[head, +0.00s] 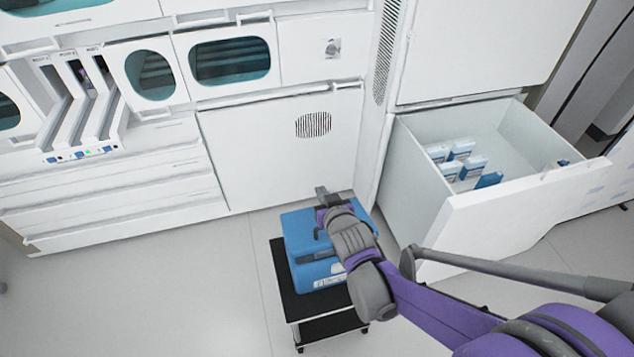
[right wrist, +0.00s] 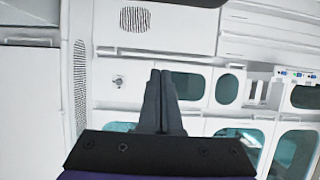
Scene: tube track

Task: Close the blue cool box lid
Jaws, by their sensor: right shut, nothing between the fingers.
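The blue cool box (head: 301,234) stands on a small black-topped cart on the floor. Its lid looks down on the box, but my right arm covers part of it, so I cannot tell whether it is fully shut. My right gripper (head: 321,191) is over the far edge of the box, its fingers together and empty. The shut fingers (right wrist: 160,75) also show in the right wrist view, pointing toward the white cabinets; the box does not show there. My left gripper is not in view.
The cart (head: 280,268) stands before white wall cabinets (head: 265,160). To the right, an open white drawer (head: 510,220) holds several blue-and-white packs (head: 460,150) and juts out beside my right arm. The floor (head: 150,290) to the left is clear.

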